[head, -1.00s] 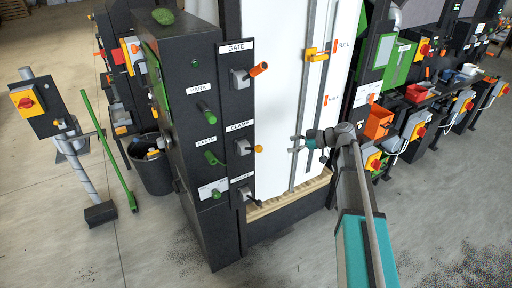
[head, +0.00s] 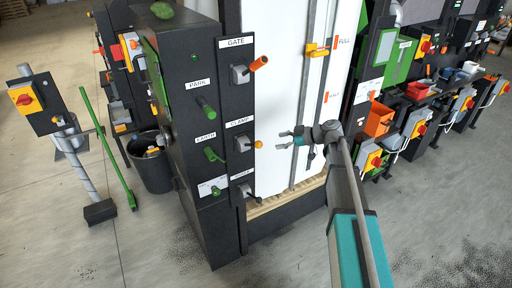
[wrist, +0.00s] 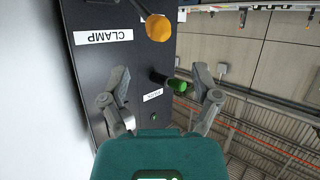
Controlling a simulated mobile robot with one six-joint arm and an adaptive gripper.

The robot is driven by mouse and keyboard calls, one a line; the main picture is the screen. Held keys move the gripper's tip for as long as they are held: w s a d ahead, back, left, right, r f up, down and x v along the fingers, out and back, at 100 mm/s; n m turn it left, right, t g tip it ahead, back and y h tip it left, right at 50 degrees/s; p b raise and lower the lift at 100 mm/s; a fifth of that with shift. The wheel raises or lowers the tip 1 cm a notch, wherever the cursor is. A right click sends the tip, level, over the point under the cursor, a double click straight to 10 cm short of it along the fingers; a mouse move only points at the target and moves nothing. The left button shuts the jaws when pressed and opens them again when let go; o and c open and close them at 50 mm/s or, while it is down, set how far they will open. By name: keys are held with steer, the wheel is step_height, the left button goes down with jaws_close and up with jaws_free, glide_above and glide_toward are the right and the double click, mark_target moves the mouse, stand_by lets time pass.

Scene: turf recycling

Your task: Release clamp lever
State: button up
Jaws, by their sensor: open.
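The clamp lever (head: 243,145) sits on the black panel under a CLAMP label, with an orange knob (head: 258,145) at its end pointing right. In the wrist view the orange knob (wrist: 158,27) is at the top, beside the CLAMP label (wrist: 103,37). My gripper (head: 283,140) is open and empty, in front of the white sheet, a short way right of the knob and apart from it. In the wrist view its two fingers (wrist: 160,76) are spread below the knob, with nothing between them that they touch.
The gate lever (head: 258,66) with an orange handle is above the clamp lever. Green handles of PARK (head: 207,105) and EARTH (head: 213,155) are on the panel's left face. Another lever (head: 246,193) is below. Open floor lies in front.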

mark_target(259, 144)
steer(key=b+x, duration=0.3)
steer(key=x, duration=0.6)
steer(key=shift+a+f, duration=0.1)
steer(key=shift+f, duration=0.05)
